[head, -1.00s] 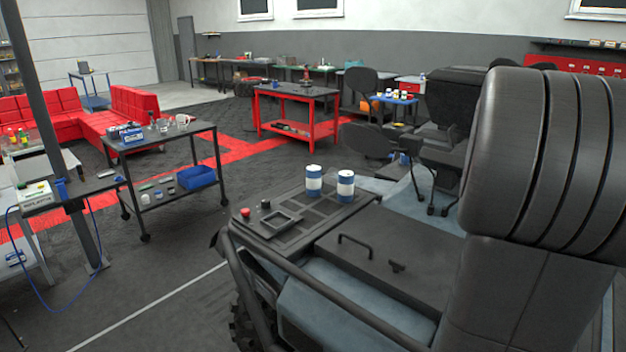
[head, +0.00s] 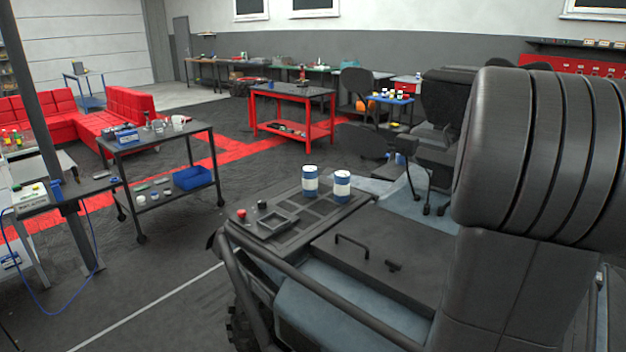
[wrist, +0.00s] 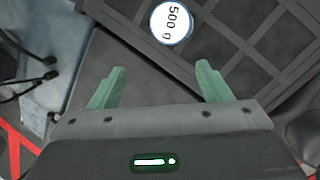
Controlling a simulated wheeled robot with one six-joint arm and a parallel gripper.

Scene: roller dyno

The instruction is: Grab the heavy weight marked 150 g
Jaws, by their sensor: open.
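Two white-and-blue cylindrical weights, the left one (head: 310,182) and the right one (head: 342,187), stand upright side by side on the dark gridded console panel (head: 322,216). Their marks cannot be read in the head view.
A red button (head: 241,213) and a square tray (head: 278,222) sit left of the weights. A black bar handle (head: 352,243) rises from the lid in front. A tubular rail (head: 290,275) runs along the near left.

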